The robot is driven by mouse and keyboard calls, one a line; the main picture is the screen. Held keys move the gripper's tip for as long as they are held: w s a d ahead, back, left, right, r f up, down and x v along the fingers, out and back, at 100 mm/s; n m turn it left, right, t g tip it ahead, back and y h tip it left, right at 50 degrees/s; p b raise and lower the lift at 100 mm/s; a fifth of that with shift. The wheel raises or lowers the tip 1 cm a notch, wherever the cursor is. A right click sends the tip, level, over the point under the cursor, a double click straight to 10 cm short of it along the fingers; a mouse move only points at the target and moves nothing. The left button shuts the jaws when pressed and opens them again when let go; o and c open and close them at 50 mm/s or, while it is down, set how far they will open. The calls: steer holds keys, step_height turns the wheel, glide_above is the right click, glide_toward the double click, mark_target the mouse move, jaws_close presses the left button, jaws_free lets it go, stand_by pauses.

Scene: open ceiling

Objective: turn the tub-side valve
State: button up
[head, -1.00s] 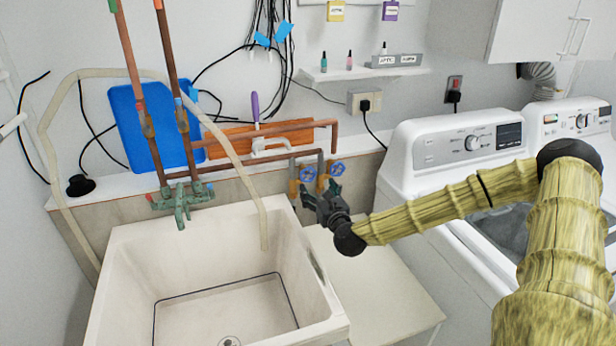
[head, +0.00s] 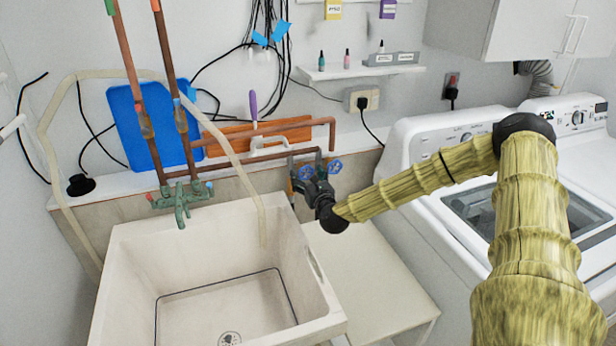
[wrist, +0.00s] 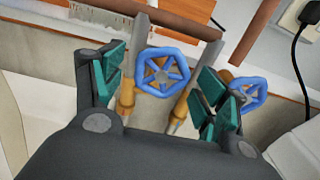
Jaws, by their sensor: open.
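The tub-side valve is the left of two blue wheel handles on brass bodies. It shows in the wrist view (wrist: 162,72), between and just beyond the fingers, and is partly covered by my gripper in the head view (head: 306,172). My gripper (head: 310,187) is open, one finger on each side of this wheel in the wrist view (wrist: 160,88). I cannot tell whether a finger touches it. The other blue valve (wrist: 249,93) is to the right, just outside my right finger; it also shows in the head view (head: 335,167).
The white utility tub (head: 130,270) stands left of my gripper, with a green faucet (head: 180,200) behind it. Copper pipes (head: 290,124) run above the valves. A washer (head: 430,215) stands to the right. A beige surface (head: 375,280) below my arm is clear.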

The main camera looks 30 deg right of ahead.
steer(key=c, duration=1)
steer(key=shift+d, duration=0.1)
steer(key=shift+s+f+b, duration=0.1)
steer(key=shift+b, duration=0.25)
